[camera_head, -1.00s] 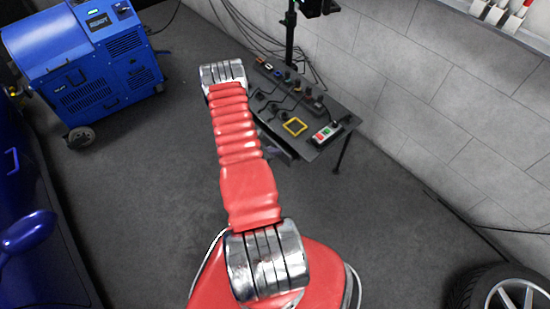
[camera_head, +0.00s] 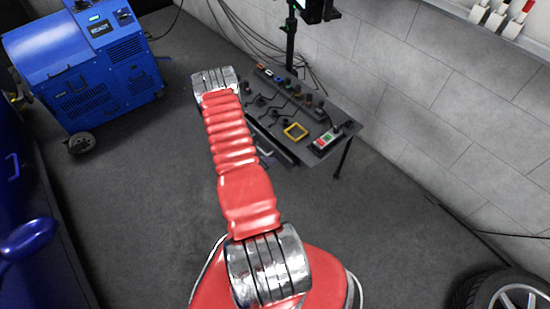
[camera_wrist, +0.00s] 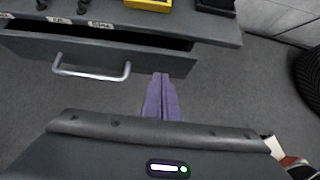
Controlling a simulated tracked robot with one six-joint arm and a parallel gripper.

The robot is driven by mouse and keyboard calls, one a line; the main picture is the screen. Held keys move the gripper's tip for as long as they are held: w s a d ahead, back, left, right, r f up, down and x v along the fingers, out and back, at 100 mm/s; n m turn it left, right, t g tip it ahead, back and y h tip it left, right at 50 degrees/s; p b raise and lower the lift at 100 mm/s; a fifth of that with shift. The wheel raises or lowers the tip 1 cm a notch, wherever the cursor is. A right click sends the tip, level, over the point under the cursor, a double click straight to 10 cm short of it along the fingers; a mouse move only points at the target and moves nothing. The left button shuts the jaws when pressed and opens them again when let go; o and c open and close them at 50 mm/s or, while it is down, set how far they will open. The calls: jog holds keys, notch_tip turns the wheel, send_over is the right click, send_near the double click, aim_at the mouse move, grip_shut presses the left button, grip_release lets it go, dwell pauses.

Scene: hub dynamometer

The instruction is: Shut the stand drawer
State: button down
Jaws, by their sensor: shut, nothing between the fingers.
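The stand drawer (camera_wrist: 22,47) is partly open in the wrist view. Its dark interior shows between the grey front and the stand top (camera_wrist: 200,27). A silver bar handle (camera_wrist: 92,75) is fixed on the front. My gripper (camera_wrist: 161,76) is shut and empty, its purple fingers pointing toward the drawer front near its right end, right of the handle. I cannot tell whether the fingertips touch the front. In the head view, the stand (camera_head: 322,121) is beyond my arm, which hides part of the drawer.
On the stand top are a yellow frame (camera_head: 295,131), a red-and-green button box (camera_head: 325,141) and several small tools. A blue machine (camera_head: 95,70) stands at the left, a grey wall (camera_head: 440,110) at the right. A wheel (camera_head: 505,290) is at the lower right. The floor between is clear.

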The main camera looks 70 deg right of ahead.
jog(key=v, duration=1)
jog(key=shift+a, duration=0.25)
